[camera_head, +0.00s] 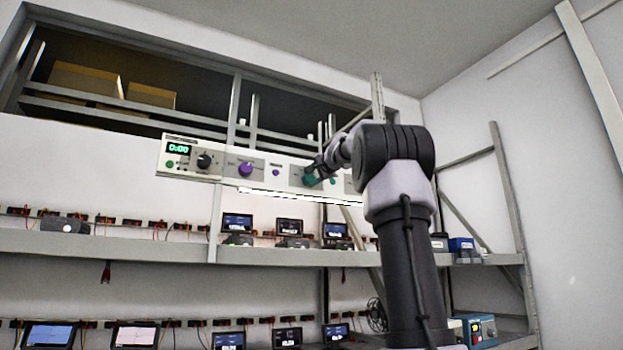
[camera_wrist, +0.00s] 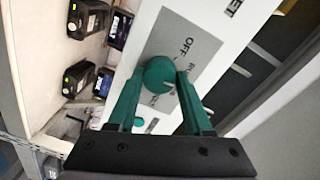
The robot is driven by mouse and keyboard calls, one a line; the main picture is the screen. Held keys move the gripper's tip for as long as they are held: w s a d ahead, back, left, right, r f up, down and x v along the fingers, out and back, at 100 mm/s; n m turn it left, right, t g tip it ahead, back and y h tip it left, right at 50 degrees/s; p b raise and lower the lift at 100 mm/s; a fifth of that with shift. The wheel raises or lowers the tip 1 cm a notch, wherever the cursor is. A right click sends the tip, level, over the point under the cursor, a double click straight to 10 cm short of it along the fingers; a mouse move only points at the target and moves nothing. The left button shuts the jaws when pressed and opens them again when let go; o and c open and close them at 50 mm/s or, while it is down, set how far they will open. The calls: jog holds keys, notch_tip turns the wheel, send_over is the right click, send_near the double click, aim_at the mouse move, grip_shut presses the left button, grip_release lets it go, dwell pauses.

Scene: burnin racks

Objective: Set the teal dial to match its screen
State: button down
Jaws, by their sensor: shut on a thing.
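The teal dial (camera_wrist: 158,75) is round and sits on a grey plate of a white control panel, with "OFF" and other partly hidden lettering around it. A pale mark shows on its face. My gripper (camera_wrist: 163,78) has its two teal fingers shut on the dial's sides. In the head view the teal dial (camera_head: 309,180) is partly covered by my gripper (camera_head: 317,172). The panel's screen (camera_head: 178,148) at its left end reads 0:00 in green digits. No other screen is readable on the panel; my arm covers its right part.
A small teal button (camera_wrist: 138,122) lies near the gripped dial. Shelves (camera_head: 130,246) below hold several screened devices and wires.

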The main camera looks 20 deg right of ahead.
jog(key=shift+f+m, duration=0.1)
jog(key=shift+m, duration=0.5)
jog(key=shift+c, duration=1.6)
grip_release()
jog(key=s, duration=1)
jog(key=shift+s+d+r, duration=0.15)
jog(key=shift+s+r, duration=0.1)
jog(key=shift+s, duration=0.15)
